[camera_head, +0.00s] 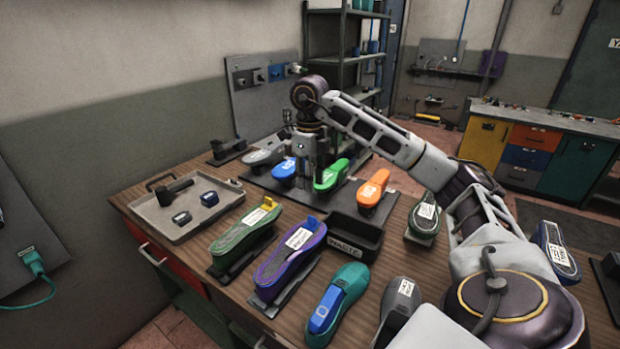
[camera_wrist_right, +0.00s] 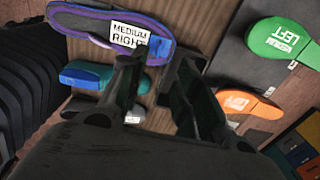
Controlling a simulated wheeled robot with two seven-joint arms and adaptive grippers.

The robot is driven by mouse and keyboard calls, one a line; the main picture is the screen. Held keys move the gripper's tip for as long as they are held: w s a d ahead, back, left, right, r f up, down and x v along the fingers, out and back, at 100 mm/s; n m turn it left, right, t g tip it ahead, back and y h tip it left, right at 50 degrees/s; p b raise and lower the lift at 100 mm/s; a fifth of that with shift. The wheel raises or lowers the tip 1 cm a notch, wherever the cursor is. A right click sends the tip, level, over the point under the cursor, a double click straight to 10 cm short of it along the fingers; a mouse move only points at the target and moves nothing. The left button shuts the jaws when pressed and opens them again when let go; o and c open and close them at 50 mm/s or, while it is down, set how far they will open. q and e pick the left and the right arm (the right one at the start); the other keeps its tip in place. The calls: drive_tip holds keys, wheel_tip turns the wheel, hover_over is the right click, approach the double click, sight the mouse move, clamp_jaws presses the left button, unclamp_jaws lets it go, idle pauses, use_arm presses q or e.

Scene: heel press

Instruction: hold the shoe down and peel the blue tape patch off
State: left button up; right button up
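A teal shoe (camera_head: 350,284) lies near the front of the bench with a long blue patch (camera_head: 326,308) on top; the teal shoe also shows in the right wrist view (camera_wrist_right: 112,77). A purple shoe (camera_head: 280,268) rests on a dark stand with a small upright blue piece (camera_head: 311,224) at its far end. I cannot tell which blue piece is tape. The purple shoe shows in the wrist view (camera_wrist_right: 75,20), labelled MEDIUM RIGHT. My right gripper (camera_head: 309,182) points down at the back row; its fingers (camera_wrist_right: 160,65) are apart and empty. My left gripper is out of view.
A green shoe (camera_head: 240,238) with a yellow piece stands left of the purple one. A black waste bin (camera_head: 352,247) sits mid-bench. A grey tray (camera_head: 165,232) is at left. Green (camera_head: 330,178) and orange (camera_head: 372,190) pieces stand on a dark rack by my right gripper.

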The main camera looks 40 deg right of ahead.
sight(310, 216)
wheel_tip(310, 216, down, 3)
drive_tip(key=shift+f+b, duration=0.2)
drive_tip(key=shift+b, duration=0.2)
wheel_tip(310, 216, down, 8)
drive_tip(key=shift+f, duration=1.1)
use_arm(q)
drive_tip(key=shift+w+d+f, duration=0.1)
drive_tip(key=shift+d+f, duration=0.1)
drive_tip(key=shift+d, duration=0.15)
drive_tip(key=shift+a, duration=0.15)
